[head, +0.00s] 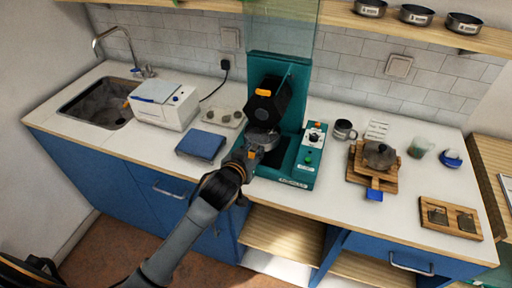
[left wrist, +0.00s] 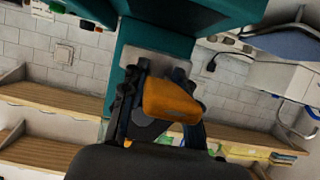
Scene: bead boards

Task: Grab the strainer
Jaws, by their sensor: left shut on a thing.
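The strainer shows in the head view as a round grey metal piece (head: 263,140) in the teal machine (head: 296,130), under its black head. Its orange handle sticks out toward me and also shows in the left wrist view (left wrist: 172,101). My left gripper (head: 252,157) is at the front of the machine, shut on this orange handle. In the left wrist view its fingers (left wrist: 158,105) lie on both sides of the handle. The gripper partly hides the strainer. My right gripper is not in view.
On the right stand a metal cup (head: 344,131), a wooden board with a kettle-like pot (head: 379,156) and a wooden tray (head: 450,217).

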